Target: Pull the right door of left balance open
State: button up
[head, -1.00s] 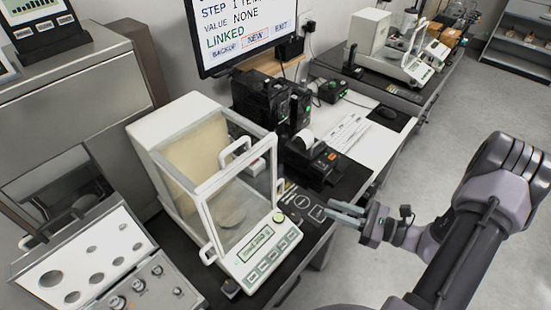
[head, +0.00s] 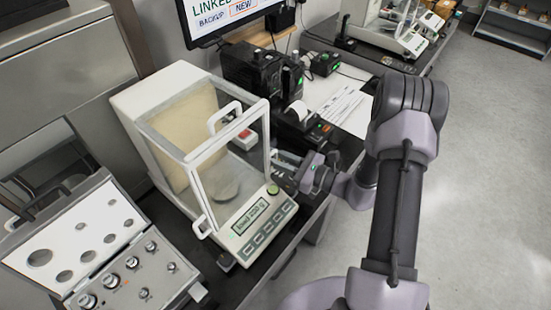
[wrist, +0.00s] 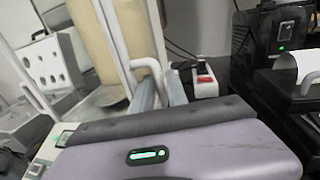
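The left balance (head: 135,105) stands on the dark table in the middle of the head view, with a clear glass draft shield in white frames. A round pan (head: 225,188) shows inside. My gripper (head: 283,163) is at the right side of the balance, by its front right corner. In the wrist view, the white door handle (wrist: 148,63) shows as a bent bar. Its upright part stands between the two grey fingers of my gripper (wrist: 161,88), which look apart. The right door looks closed. Whether a finger touches the handle I cannot tell.
A black printer (head: 303,125) stands close behind my gripper. A weight case (head: 110,235) lies open to the left of the balance. A second balance (head: 400,35) stands on the far table. The floor (head: 480,170) at the right is clear.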

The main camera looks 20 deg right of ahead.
grip_shut()
dwell(1.4)
